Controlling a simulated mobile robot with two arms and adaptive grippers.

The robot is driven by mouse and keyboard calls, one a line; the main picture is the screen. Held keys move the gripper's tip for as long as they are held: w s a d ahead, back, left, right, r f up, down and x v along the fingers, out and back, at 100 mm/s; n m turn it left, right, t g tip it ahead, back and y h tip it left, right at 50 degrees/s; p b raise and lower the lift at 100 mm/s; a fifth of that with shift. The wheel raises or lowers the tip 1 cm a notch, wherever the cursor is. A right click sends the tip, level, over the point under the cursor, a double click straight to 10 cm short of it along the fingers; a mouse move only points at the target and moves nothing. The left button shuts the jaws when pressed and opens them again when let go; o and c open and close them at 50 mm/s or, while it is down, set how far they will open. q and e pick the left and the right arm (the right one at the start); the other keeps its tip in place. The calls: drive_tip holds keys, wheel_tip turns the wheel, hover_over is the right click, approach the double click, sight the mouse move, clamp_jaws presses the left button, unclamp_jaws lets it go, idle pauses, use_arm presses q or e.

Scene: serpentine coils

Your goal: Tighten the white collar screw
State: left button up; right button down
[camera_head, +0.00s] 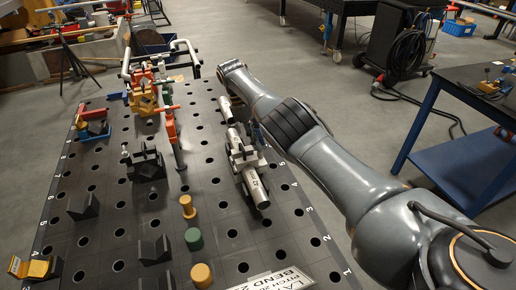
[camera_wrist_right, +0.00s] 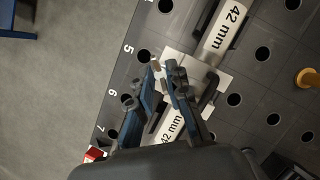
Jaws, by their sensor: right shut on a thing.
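A pale split collar (camera_head: 240,152) sits around a silver tube (camera_head: 258,190) on the perforated table; the collar block also shows in the wrist view (camera_wrist_right: 207,76). The tube carries "42 mm" labels on both sides of the collar (camera_wrist_right: 226,28). My right gripper (camera_wrist_right: 164,70) reaches the collar's side, its blue-grey fingers close together. They are shut on a small part at the block's edge, which I take to be the white collar screw (camera_wrist_right: 156,66); the fingers hide most of it. In the head view the right gripper (camera_head: 256,133) is largely behind its own arm. My left gripper is out of view.
A bent pipe (camera_head: 160,50) is at the far end. A blue workbench (camera_head: 450,150) stands at right.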

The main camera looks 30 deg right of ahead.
drive_tip(key=shift+w+r, duration=0.1)
drive_tip(key=shift+r, duration=0.15)
drive_tip(key=shift+d, duration=0.1)
idle(0.3)
drive_tip(key=c, duration=1.3)
unclamp_jaws()
drive_tip(key=shift+f, duration=0.1)
drive_tip(key=shift+r, duration=5.05)
